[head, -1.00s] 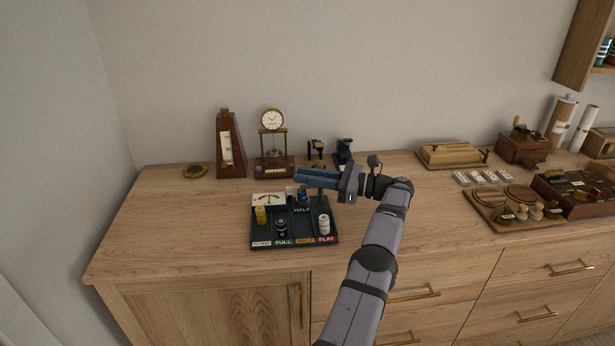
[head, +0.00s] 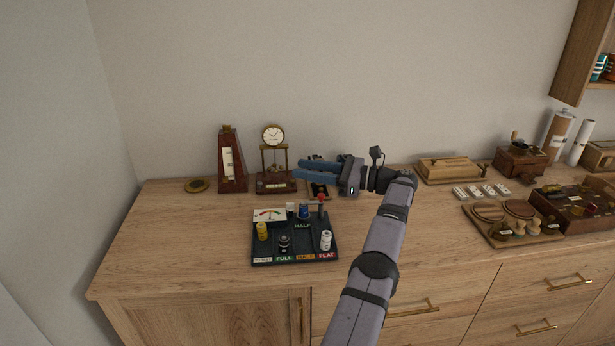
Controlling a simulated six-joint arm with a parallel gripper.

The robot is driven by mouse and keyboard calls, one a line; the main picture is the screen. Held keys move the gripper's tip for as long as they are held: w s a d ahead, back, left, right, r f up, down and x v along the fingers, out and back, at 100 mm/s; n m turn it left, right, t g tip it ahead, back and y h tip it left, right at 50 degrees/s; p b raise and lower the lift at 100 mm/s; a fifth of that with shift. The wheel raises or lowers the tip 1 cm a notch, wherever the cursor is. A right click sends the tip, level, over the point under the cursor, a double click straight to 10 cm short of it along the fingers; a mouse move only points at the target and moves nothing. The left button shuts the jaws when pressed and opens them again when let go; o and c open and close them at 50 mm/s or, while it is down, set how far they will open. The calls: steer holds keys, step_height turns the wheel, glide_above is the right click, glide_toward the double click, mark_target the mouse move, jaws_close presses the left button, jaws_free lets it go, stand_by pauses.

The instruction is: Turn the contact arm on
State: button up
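A black battery tester tray (head: 262,250) stands on the cabinet top, with a white dial (head: 269,215) at its back left. A dark upright lever with a red tip (head: 321,202) at its back right looks like the contact arm; its exact setting is too small to tell. Batteries stand on the tray: a yellow one (head: 262,232), a black one (head: 284,243), a white one (head: 326,240) and a blue one (head: 304,210). My gripper (head: 296,174) has blue fingers, parted and empty, pointing left. In the picture it is above and behind the lever, apart from it.
A wooden box (head: 450,170) and trays fill the right. The counter left of the tester is clear.

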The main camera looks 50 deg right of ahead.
steer(key=shift+r+p, duration=0.9)
steer(key=shift+r, duration=0.35)
steer(key=shift+w, duration=0.1)
